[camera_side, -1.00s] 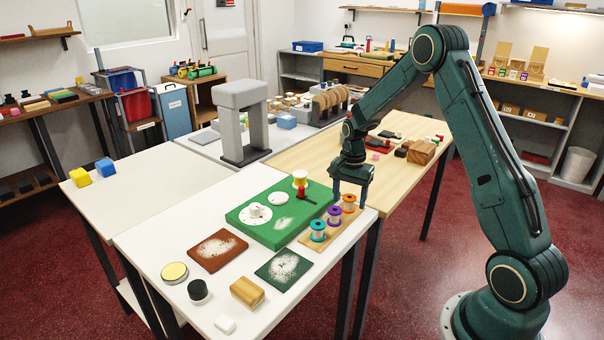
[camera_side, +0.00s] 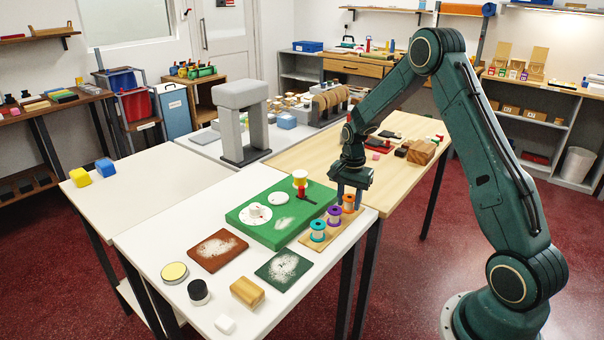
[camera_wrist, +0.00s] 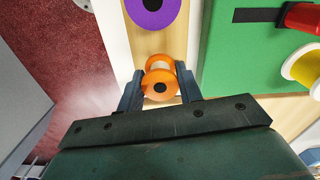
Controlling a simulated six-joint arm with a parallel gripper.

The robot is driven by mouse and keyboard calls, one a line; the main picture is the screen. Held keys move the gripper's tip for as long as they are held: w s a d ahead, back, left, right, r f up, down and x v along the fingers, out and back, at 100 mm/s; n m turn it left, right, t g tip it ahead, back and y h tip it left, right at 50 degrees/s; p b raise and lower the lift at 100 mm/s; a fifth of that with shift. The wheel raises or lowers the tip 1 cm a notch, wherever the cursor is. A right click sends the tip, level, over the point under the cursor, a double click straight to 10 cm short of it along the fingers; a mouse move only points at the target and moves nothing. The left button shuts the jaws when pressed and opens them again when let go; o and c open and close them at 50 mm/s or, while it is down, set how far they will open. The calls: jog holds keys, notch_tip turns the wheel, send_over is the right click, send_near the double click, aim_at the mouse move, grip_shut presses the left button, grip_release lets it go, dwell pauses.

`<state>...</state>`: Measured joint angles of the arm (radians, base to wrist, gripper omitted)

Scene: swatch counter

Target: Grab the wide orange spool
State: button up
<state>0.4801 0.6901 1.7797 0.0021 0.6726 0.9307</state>
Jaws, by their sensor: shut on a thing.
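The orange spool (camera_side: 348,202) stands at the far end of a wooden strip (camera_side: 316,243) on the white table. In the wrist view the orange spool (camera_wrist: 160,84) sits between the two dark fingers of my gripper (camera_wrist: 160,92), which is shut on it. In the side view my gripper (camera_side: 349,192) points down over the spool, and the fingers partly cover it. A purple spool (camera_side: 334,216) and a teal spool (camera_side: 317,230) stand in line on the same strip. The purple one (camera_wrist: 152,8) also shows at the top of the wrist view.
A green board (camera_side: 240,222) with white discs and a red-and-yellow piece lies left of the strip. Brown (camera_side: 218,250) and dark green (camera_side: 283,269) mats, a wooden block (camera_side: 247,291) and tins lie nearer. The table edge runs close on the right.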

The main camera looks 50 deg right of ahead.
aim_at(349, 197)
jog(key=shift+r, duration=0.1)
notch_tip(349, 197, up, 20)
dwell(0.8)
dwell(0.6)
